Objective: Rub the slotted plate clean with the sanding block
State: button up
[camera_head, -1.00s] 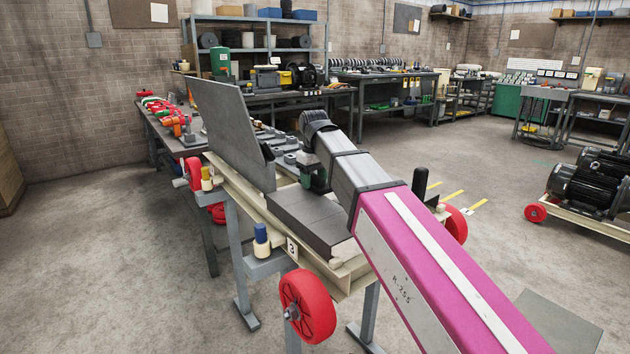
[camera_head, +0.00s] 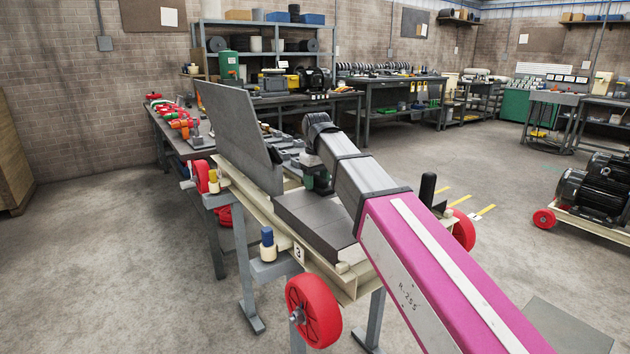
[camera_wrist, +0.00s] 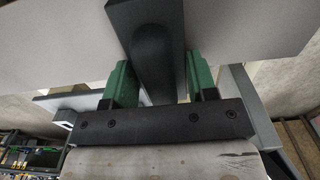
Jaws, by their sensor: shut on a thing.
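In the wrist view my gripper (camera_wrist: 160,82) has its green fingers on either side of a dark rounded handle. The handle belongs to a dark block (camera_wrist: 122,18), taken to be the sanding block. A large pale grey flat surface (camera_wrist: 235,25) lies behind the block; I cannot tell whether they touch. In the head view a grey plate (camera_head: 240,135) stands upright and tilted on the cart. It may be the slotted plate, but I see no slots clearly.
A cream cart (camera_head: 345,290) with red wheels carries the plate and a dark grey slab (camera_head: 310,215). A bench with red and orange parts (camera_head: 178,125) runs behind at left. Motors on a trolley (camera_head: 592,195) stand at right. The floor at left is open.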

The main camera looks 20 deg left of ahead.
aim_at(322, 179)
jog(key=shift+s+d, duration=1)
jog(key=shift+d, duration=0.15)
jog(key=shift+w+a, duration=0.1)
jog(key=shift+w+a, duration=1.25)
jog(key=shift+a, duration=0.25)
jog(key=shift+r, duration=3.5)
